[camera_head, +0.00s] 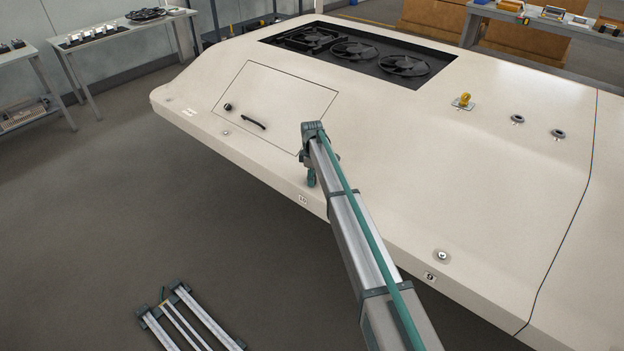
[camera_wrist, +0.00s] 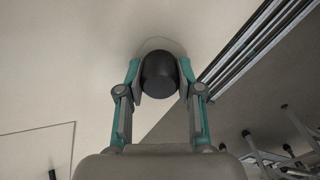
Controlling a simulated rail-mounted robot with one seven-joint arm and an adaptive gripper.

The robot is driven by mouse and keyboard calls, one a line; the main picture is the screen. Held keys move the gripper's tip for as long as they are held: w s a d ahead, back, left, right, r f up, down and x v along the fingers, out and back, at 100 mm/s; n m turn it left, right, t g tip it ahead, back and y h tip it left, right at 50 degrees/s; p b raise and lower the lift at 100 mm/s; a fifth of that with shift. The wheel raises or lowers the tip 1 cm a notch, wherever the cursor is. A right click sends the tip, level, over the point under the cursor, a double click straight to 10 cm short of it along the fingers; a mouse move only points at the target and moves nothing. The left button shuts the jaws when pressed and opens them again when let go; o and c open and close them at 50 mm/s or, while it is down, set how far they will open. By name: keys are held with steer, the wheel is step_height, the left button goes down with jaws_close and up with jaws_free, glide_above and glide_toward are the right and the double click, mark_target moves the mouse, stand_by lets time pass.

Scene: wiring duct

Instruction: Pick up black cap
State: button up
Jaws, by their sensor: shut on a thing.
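The black cap (camera_wrist: 159,74) is a dark, rounded cylinder in the middle of the wrist view. My gripper (camera_wrist: 160,80) is shut on it, with one grey-and-teal finger against each side. A pale round outline shows on the cream surface around the cap's far end. I cannot tell whether the cap still touches that surface. In the head view the cap is hidden by my arm, near the front edge of the large cream housing (camera_head: 400,170).
A hatch with a black handle (camera_head: 253,122) and a black knob (camera_head: 228,107) lies left of my arm. A recess with black fans (camera_head: 355,52) is behind. A yellow fitting (camera_head: 463,100) stands up at right. Metal rails (camera_head: 190,315) are at lower left.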

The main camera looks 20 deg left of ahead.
steer(key=shift+r, duration=0.15)
steer(key=shift+r+b, duration=0.45)
steer(key=shift+r, duration=0.15)
steer(key=s+d+r+b, duration=0.4)
steer(key=s+d+r, duration=0.5)
steer(key=d+r, duration=0.2)
steer(key=shift+r, duration=0.25)
steer(key=shift+a+r, duration=0.1)
steer(key=shift+r, duration=0.1)
steer(key=shift+r+p, duration=1.4)
steer(key=shift+r, duration=0.7)
steer(key=shift+w, duration=0.1)
